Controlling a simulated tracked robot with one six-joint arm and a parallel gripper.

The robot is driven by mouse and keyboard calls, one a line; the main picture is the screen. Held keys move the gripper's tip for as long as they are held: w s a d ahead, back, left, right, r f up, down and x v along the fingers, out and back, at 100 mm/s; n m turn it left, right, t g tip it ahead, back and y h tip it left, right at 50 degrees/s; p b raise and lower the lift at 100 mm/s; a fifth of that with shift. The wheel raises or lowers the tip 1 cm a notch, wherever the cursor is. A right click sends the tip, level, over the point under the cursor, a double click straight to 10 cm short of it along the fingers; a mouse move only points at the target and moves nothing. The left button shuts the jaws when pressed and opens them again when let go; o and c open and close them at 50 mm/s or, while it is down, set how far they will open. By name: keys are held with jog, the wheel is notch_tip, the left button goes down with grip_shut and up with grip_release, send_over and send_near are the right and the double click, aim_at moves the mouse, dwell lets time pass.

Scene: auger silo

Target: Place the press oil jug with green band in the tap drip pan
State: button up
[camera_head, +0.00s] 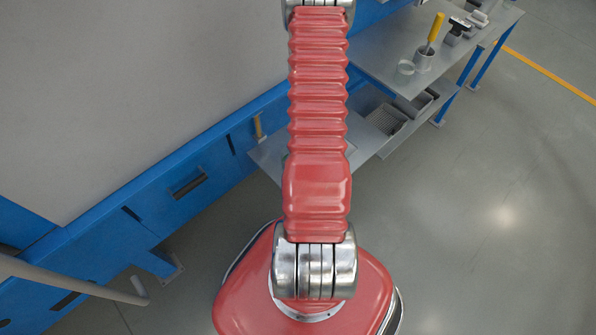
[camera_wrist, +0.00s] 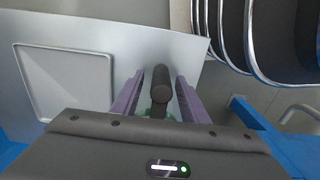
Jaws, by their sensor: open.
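In the wrist view my gripper (camera_wrist: 160,92) is open, with its two purple fingers on either side of a dark rounded cylinder-like part (camera_wrist: 159,86). Something green (camera_wrist: 160,113) shows just below it, partly hidden by the gripper body. This may be the press oil jug with green band, but I cannot make out its whole shape. I see gaps between the fingers and the dark part. A shallow square recess (camera_wrist: 66,82) lies in the pale metal surface to the left; I cannot tell whether it is the drip pan. In the head view my arm hides my gripper.
In the head view a metal bench (camera_head: 385,50) holds a cup (camera_head: 424,60) with a yellow-handled tool, a ring (camera_head: 405,67) and a black object (camera_head: 458,28). A grey tray (camera_head: 386,119) sits on the lower shelf. Curved dark bands (camera_wrist: 265,45) stand close on the right in the wrist view.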

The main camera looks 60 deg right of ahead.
grip_shut()
dwell(0.5)
